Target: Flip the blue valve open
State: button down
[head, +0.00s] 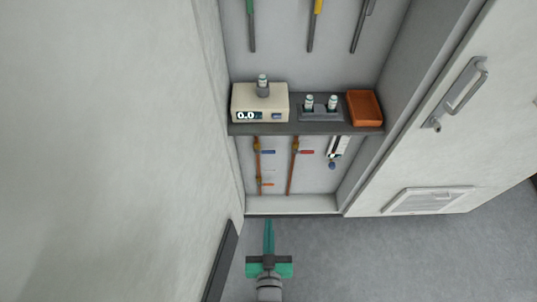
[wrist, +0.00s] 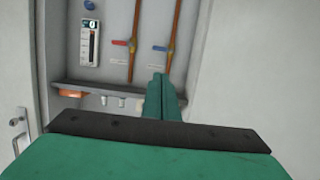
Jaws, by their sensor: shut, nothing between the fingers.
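The blue valve handle (head: 267,152) points right from a copper pipe on the back wall of the recess, below the shelf. It also shows in the wrist view, which is upside down, as a small blue lever (wrist: 160,48) crosswise to its pipe. My green gripper (head: 268,226) is in front of the recess, below the valve in the head view, with its fingers together and empty. In the wrist view the closed fingertips (wrist: 160,80) appear close to the blue lever in the picture, but they look apart from it; the exact gap is unclear.
A red valve handle (head: 306,152) sits on the neighbouring pipe. A white door (head: 455,120) stands at right.

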jog(key=w+r, duration=0.1)
jog(key=w, duration=2)
jog(key=shift+r, duration=0.15)
jog(key=shift+w, duration=0.15)
send_over(270, 153)
jog(key=f+v, duration=0.1)
jog(key=v, duration=0.2)
jog(key=f, duration=0.5)
jog(key=shift+w+a, duration=0.1)
jog(key=shift+w, duration=0.1)
jog(key=shift+a+f, duration=0.2)
jog(key=shift+f, duration=0.4)
jog(key=shift+a, duration=0.1)
